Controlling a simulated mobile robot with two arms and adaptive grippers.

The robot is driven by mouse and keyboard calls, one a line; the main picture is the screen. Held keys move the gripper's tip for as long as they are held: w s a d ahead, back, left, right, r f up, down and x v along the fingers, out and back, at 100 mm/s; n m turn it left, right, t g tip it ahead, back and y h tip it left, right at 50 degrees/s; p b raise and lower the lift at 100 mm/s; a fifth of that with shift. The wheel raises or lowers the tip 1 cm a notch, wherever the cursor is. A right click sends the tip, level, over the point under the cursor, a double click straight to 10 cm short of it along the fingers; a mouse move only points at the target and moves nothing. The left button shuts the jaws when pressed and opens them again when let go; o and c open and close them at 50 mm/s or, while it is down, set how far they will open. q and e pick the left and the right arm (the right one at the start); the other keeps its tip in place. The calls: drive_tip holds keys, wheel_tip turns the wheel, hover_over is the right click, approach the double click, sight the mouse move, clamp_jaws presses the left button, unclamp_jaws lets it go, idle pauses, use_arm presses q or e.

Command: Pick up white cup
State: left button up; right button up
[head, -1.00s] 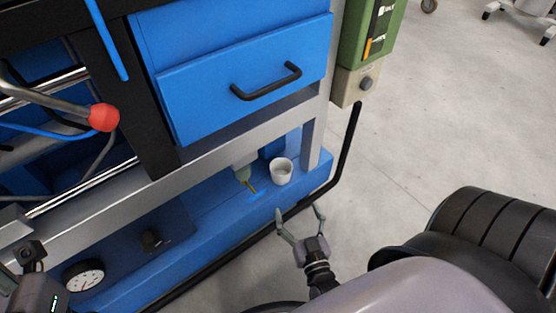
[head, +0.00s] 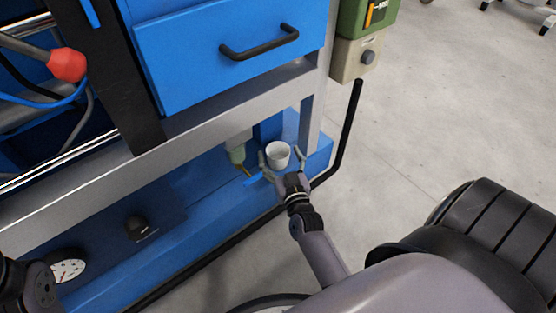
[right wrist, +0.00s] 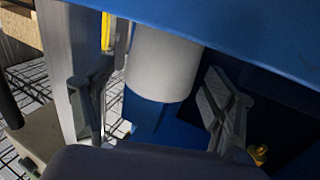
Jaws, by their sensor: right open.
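The white cup (head: 278,155) stands upright on the blue lower shelf of the machine in the head view. My right gripper (head: 282,160) is open, with one finger on each side of the cup. In the right wrist view the cup (right wrist: 162,65) shows between the two spread fingers of the right gripper (right wrist: 165,100), with a gap on the right side. The left finger looks close to the cup, but I cannot tell whether it touches. The cup's upper part is cut off there by a blue edge. My left gripper is not clearly in view; only a dark arm part shows at the lower left.
A greenish bottle-like thing with a yellow tip (head: 238,157) is just left of the cup. A grey beam (head: 200,125) and post (head: 308,125) frame the shelf opening. A blue drawer (head: 230,50) hangs above. A black tube (head: 349,130) runs at the right.

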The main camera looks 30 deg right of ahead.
drive_tip(key=shift+x, duration=0.95)
drive_tip(key=shift+c, duration=0.2)
drive_tip(key=c, duration=1.2)
